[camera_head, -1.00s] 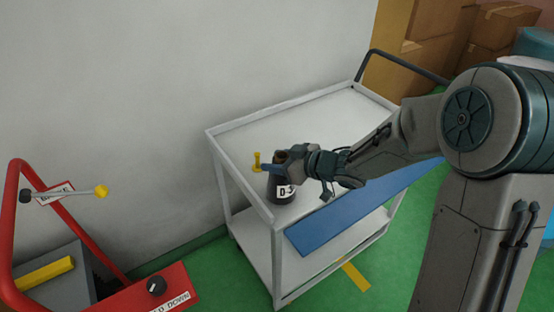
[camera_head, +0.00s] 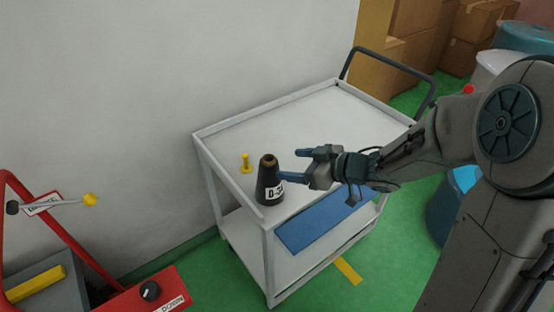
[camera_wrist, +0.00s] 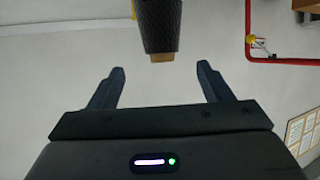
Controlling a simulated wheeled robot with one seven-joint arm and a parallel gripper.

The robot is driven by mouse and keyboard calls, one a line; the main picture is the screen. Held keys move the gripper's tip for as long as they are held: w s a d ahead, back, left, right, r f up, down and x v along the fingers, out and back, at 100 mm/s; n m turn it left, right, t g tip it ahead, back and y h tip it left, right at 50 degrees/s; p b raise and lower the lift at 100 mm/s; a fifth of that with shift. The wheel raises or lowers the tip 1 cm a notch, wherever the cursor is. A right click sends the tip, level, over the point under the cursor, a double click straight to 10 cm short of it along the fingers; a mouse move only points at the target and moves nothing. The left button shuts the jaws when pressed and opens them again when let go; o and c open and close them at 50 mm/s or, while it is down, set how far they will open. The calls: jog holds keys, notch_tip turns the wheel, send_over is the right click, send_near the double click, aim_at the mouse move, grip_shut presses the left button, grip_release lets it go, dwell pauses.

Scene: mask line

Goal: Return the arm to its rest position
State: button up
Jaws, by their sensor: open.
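My arm reaches in from the right side of the head view.
The white cart (camera_head: 205,133) has a raised rim, a dark handle (camera_head: 398,62) and a blue panel (camera_head: 310,228) on its side. A small yellow peg (camera_head: 246,164) stands left of the bottle. A red frame (camera_head: 75,232) is at left. Cardboard boxes (camera_head: 425,22) stand behind.

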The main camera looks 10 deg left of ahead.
jog(key=w+d+r+m+t+h, duration=0.1)
jog(key=d+r+m+t+h, duration=0.2)
jog(key=d, duration=0.4)
jog(key=w+d+r+m+t+h+p, duration=0.1)
jog(key=d+m+h, duration=0.2)
jog(key=d+h, duration=0.25)
jog(key=w+d+r+m+t+h, duration=0.1)
jog(key=d+r+m+t+h, duration=0.15)
jog(key=d, duration=0.45)
jog(key=s+d+m+g+h, duration=0.35)
jog(key=s+d, duration=0.25)
jog(key=s, duration=0.2)
jog(key=s+a+f+m+g+y, duration=0.1)
jog(key=s+a+m+g, duration=0.1)
jog(key=s, duration=0.9)
jog(key=shift+s+a+f+g+p, duration=0.15)
jog(key=shift+s+a+g+p, duration=0.3)
jog(key=shift+g, duration=0.75)
jog(key=shift+w+y, duration=0.1)
jog(key=shift+y, duration=0.15)
